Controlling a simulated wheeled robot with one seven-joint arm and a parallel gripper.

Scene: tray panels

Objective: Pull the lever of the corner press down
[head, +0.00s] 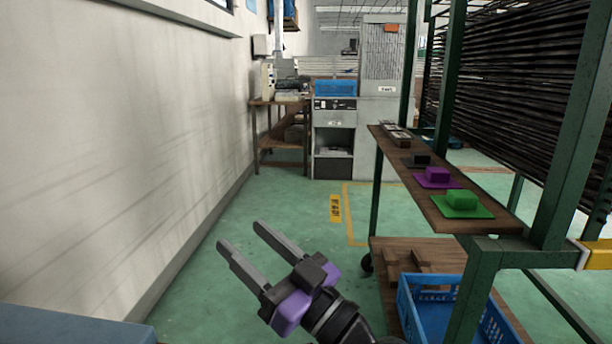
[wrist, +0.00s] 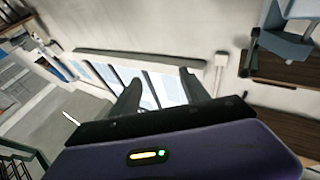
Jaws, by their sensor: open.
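A pale machine (head: 268,80) stands on a wooden table in the far left corner of the head view. It may be the corner press, but it is small there and I cannot make out a lever. In the wrist view a grey-blue device (wrist: 285,42) sits by a wooden surface at the upper right; I cannot tell whether it is the same machine. My gripper (head: 241,236) is open and empty, held over the green floor well in front of the far table. Its two fingers also show in the wrist view (wrist: 160,77), with nothing between them.
A green-framed rack stands on the right. Its wooden shelf (head: 400,160) holds a green block (head: 462,199), a purple block (head: 437,175) and darker items. A blue crate (head: 430,300) sits below. A white wall (head: 120,130) runs along the left. The floor (head: 285,205) between is clear.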

